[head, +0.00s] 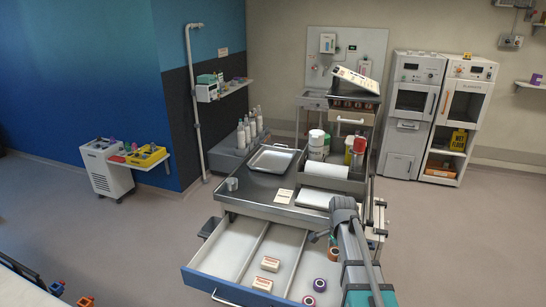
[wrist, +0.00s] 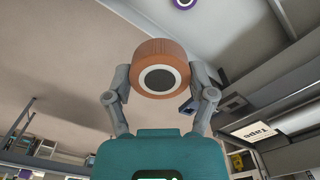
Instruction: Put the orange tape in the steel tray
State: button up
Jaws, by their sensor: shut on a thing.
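In the wrist view my gripper (wrist: 160,88) is shut on the orange tape (wrist: 160,47), a thick roll with a white ring and dark centre. One finger presses on each side of it. The steel tray (head: 271,159) is a shallow, empty rectangular tray on the cart's dark top, towards the back left. My arm is at the cart's front right, apart from the tray.
The cart's drawer (head: 232,249) is pulled out, with small boxes (head: 262,284) and a purple roll (head: 320,285) inside. A metal cup (head: 232,184) and a card (head: 283,196) lie on the top. A bin (head: 333,178) with containers stands right of the tray; bottles (head: 247,132) stand behind left.

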aim_at(336, 252)
jog(key=shift+r+p, duration=1.25)
jog(key=shift+r, duration=0.55)
jog(key=shift+s, duration=0.15)
